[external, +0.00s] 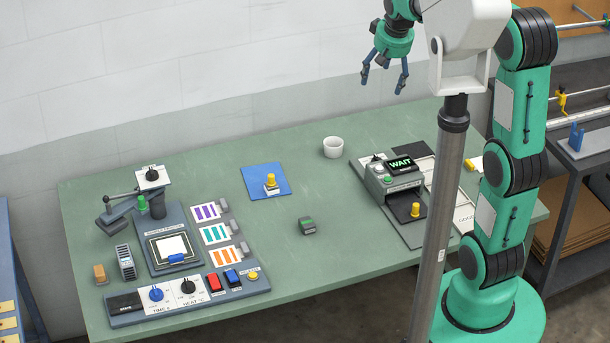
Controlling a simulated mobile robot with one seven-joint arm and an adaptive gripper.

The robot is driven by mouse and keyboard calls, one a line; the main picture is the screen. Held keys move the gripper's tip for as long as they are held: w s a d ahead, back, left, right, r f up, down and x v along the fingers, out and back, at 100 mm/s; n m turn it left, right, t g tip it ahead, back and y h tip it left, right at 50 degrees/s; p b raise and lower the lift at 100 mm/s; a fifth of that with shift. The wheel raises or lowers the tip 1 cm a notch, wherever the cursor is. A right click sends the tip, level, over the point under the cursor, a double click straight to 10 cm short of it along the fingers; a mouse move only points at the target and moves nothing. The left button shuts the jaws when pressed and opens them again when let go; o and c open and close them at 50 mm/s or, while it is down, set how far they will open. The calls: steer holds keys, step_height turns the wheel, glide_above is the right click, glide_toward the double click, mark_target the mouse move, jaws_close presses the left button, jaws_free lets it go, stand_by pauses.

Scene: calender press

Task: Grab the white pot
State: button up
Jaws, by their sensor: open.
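A small white pot (333,147) stands upright on the green table (300,270), toward its back edge and right of the middle. It looks like a plain round cup, with its opening facing up. My gripper (384,84) is high above the back of the table, up and to the right of the pot. Its blue fingers are spread apart with nothing between them. The gripper and the pot are well apart.
A blue mat (252,184) with a yellow-knobbed piece lies left of the pot. A grey device with a WAIT screen (402,164) stands to its right. A press station (172,240) fills the left side.

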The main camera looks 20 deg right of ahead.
steer(key=w+f+g+p, duration=0.1)
steer(key=w+f, duration=0.5)
steer(key=w, duration=0.4)
steer(key=w+f+p, duration=0.2)
steer(key=w+f, duration=0.4)
steer(key=w, duration=0.4)
steer(key=w+f+p, duration=0.1)
steer(key=w+f, duration=0.4)
steer(key=f, duration=0.4)
steer(key=w+f+m+g+p, duration=0.1)
steer(key=w+f, duration=0.5)
steer(key=f, duration=0.3)
steer(key=shift+a+f, duration=0.25)
steer(key=shift+f, duration=0.1)
steer(key=shift+f, duration=0.1)
glide_toward(334, 143)
steer(key=shift+s+a+f, duration=0.35)
steer(key=shift+s+f, duration=0.05)
steer(key=shift+f, duration=0.25)
steer(key=shift+s+a+f, duration=0.35)
steer(key=shift+f, duration=0.3)
steer(key=shift+p, duration=0.3)
steer(key=shift+w+d+f, duration=0.1)
steer(key=shift+w+f, duration=0.05)
steer(key=shift+f, duration=1.1)
steer(key=shift+w+d+f, duration=0.1)
steer(key=shift+w+f, duration=0.05)
steer(key=shift+f, duration=1.15)
